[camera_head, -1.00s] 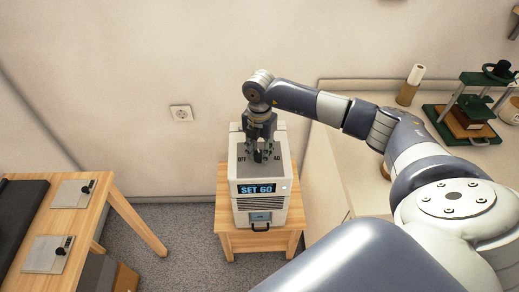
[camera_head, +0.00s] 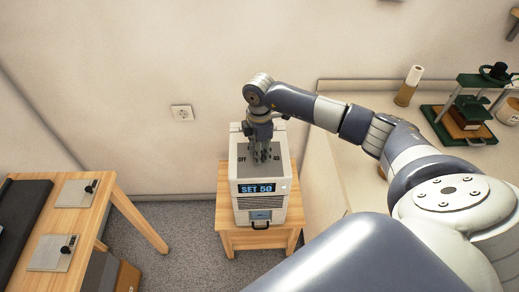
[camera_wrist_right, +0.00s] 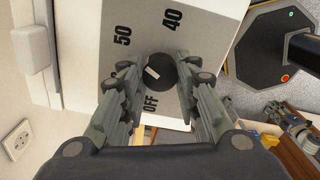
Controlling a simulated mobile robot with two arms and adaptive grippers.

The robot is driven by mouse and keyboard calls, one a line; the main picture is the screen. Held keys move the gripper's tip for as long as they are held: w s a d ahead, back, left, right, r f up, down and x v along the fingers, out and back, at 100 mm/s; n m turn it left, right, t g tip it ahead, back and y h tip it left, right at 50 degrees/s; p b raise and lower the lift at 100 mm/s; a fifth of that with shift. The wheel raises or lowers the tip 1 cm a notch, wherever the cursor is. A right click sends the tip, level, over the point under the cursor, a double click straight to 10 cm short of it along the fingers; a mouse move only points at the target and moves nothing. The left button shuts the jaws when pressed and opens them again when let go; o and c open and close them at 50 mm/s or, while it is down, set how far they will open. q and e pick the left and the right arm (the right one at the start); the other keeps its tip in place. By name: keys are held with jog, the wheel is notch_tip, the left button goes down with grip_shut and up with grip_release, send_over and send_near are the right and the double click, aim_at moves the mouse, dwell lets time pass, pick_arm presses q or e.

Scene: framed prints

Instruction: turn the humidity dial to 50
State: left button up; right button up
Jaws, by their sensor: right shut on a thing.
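The white humidifier box (camera_head: 262,188) stands on a small wooden stool, with a grey dial panel on top. Its display (camera_head: 257,188) reads "SET 50". My right gripper (camera_head: 262,157) points down onto the panel between the "OFF" mark and a mark at right, and hides the dial in the head view. In the right wrist view the black round dial (camera_wrist_right: 160,78) with a white pointer line sits between the fingers of my right gripper (camera_wrist_right: 159,70), which is shut on it. The marks "50", "40" and "OFF" show around it.
The wooden stool (camera_head: 228,210) stands against the wall, below a socket (camera_head: 182,113). A wooden table (camera_head: 110,190) with grey plates is at left. A counter (camera_head: 345,150) with a green press (camera_head: 468,112) and a paper roll (camera_head: 409,86) is at right.

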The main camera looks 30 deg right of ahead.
jog(key=shift+m, duration=0.3)
jog(key=o, duration=1.1)
jog(key=shift+r, duration=0.15)
notch_tip(320, 180, up, 12)
jog(key=shift+f, duration=0.1)
